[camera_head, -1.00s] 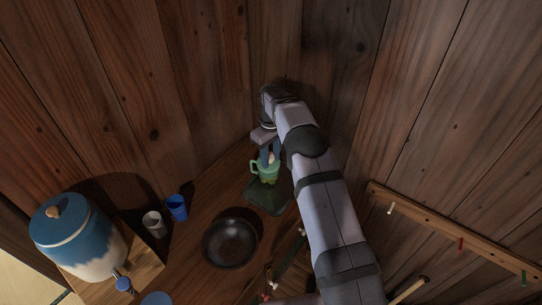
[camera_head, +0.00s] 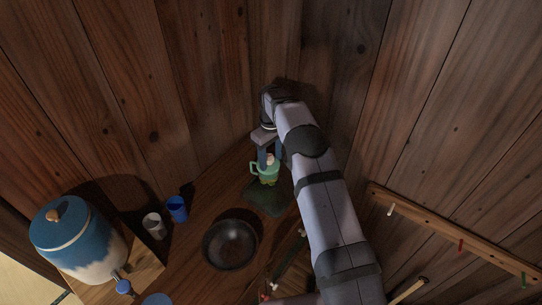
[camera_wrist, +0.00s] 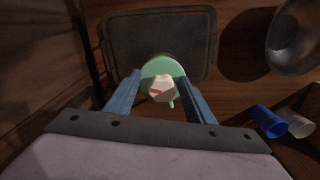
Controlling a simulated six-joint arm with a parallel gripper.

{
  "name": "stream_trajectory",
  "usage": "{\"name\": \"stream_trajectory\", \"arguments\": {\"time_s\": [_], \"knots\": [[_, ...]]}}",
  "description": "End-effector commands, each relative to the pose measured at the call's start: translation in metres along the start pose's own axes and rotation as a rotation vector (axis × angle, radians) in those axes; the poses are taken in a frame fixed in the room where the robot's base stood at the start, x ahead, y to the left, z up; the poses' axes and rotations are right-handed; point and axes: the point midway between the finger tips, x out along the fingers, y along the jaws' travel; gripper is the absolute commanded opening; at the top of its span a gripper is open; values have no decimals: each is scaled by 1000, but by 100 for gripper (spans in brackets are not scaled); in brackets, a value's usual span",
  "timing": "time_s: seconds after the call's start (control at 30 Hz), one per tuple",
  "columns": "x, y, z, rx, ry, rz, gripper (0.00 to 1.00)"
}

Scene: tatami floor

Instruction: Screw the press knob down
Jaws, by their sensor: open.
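The press knob (camera_wrist: 161,88) is a pale cream knob with a red mark, on top of a green press (camera_wrist: 150,67) with a handle. In the head view the green press (camera_head: 264,174) stands on a dark tray (camera_head: 265,203); the tray also shows in the wrist view (camera_wrist: 125,35). My gripper (camera_wrist: 160,97) is open, with one blue finger on each side of the knob. In the head view my gripper (camera_head: 268,157) is over the press from above. Whether the fingers touch the knob is not clear.
A dark bowl (camera_head: 231,244), a blue cup (camera_head: 177,208) and a grey cup (camera_head: 154,225) stand left of the press. A large blue and white jar (camera_head: 82,243) stands further left. Wooden walls rise close behind, and a peg rail (camera_head: 450,241) runs along the right.

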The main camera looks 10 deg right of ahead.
Motion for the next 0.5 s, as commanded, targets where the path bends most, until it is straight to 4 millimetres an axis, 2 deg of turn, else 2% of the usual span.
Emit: {"name": "stream_trajectory", "arguments": {"time_s": [0.03,0.5], "knots": [[-3,-4,0,-2,-5,-8,50],[-51,0,1,0,-2,-2,50]]}}
